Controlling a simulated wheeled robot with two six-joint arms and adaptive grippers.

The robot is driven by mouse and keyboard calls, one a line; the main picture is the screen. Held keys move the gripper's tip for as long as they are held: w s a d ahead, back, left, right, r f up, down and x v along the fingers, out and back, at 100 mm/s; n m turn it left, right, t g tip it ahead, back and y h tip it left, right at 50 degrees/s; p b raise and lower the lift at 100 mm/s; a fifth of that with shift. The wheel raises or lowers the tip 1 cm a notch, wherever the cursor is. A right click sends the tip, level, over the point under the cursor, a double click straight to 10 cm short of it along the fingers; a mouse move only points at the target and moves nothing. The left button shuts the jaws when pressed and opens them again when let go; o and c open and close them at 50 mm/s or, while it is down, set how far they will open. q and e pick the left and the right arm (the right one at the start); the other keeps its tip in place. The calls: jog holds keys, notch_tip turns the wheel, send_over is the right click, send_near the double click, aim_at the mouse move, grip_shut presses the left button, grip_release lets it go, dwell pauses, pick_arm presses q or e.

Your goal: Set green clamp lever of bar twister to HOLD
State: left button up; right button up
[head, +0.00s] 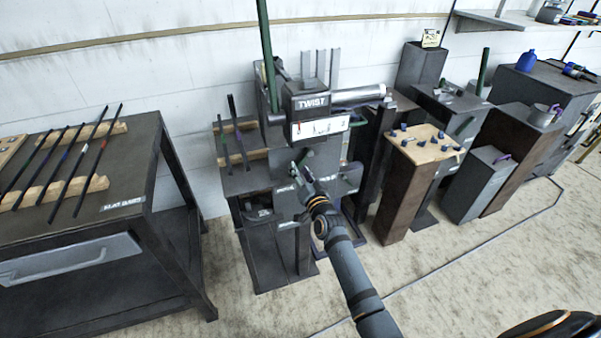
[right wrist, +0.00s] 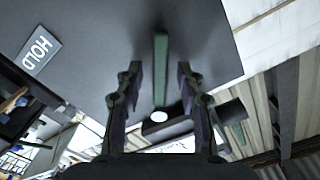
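The bar twister (head: 318,130) stands against the wall with a TWIST sign on its head. My right gripper (head: 299,165) is at the front of it, below the sign. In the right wrist view the green clamp lever (right wrist: 161,62) is a straight bar on a dark grey face. My right gripper (right wrist: 159,75) is open, with one fingertip on each side of the lever and a gap on both sides. The HOLD label (right wrist: 41,48) is left of the lever. In the head view I cannot make out the clamp lever behind my gripper. My left gripper is not in view.
A dark table with several thin bars on wooden racks (head: 60,190) stands at the left. Pedestals stand at the right, one with a wooden top (head: 425,150) holding small blue parts. A tall green bar (head: 265,45) rises at the twister's left. The floor in front is clear.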

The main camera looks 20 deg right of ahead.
jog(key=shift+c, duration=0.4)
grip_shut()
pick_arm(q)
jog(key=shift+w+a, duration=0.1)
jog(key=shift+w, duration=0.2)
pick_arm(e)
jog(key=shift+f, duration=0.1)
